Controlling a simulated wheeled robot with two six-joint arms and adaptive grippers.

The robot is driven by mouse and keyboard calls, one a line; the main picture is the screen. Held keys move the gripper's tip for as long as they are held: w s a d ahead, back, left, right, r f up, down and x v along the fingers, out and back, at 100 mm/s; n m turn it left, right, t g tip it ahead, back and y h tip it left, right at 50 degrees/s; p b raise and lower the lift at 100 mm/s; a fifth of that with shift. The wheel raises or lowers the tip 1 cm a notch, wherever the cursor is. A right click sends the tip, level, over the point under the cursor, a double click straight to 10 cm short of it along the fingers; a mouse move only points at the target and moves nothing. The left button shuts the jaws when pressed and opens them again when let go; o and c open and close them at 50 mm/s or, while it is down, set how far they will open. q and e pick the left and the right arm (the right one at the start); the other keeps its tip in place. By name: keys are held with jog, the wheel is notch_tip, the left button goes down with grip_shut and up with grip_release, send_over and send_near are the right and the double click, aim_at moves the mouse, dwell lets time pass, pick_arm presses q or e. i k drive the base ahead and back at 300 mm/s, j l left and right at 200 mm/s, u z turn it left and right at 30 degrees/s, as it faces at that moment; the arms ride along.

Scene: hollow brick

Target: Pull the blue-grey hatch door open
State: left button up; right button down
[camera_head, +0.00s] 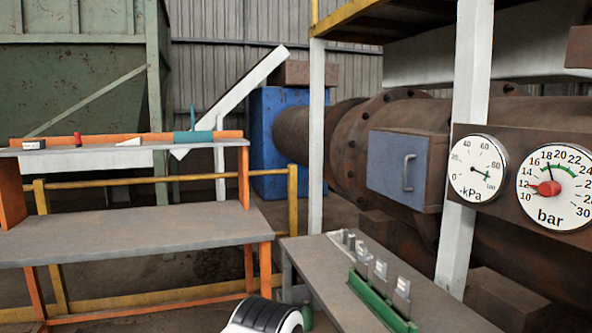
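The blue-grey hatch door (386,168) is on the front of a rusty brown box (437,172) beside the large pipe, right of centre in the head view. It looks shut, lying flat against the box. A grey vertical bar handle (407,172) stands out near its right edge. No gripper is near the door or the handle. Neither of my grippers is in view. Only a rounded white and black part, which looks like part of my arm, shows at the bottom edge.
A grey bench (338,271) with a green rack (380,300) stands below the hatch. A white post (465,140) and two gauges (478,168) are to its right; another white post (316,135) is left. An orange-legged workbench (130,233) stands at left.

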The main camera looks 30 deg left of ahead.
aim_at(397, 164)
jog(key=u, duration=0.4)
jog(key=i+j+z, duration=0.1)
jog(key=z, duration=0.4)
jog(key=j+z, duration=0.2)
jog(key=z, duration=0.3)
jog(key=i+j+z, duration=0.15)
jog(key=j+z, duration=0.25)
jog(key=j, duration=1)
jog(key=j+z, duration=0.35)
jog(key=j, duration=1.05)
jog(key=k, duration=0.05)
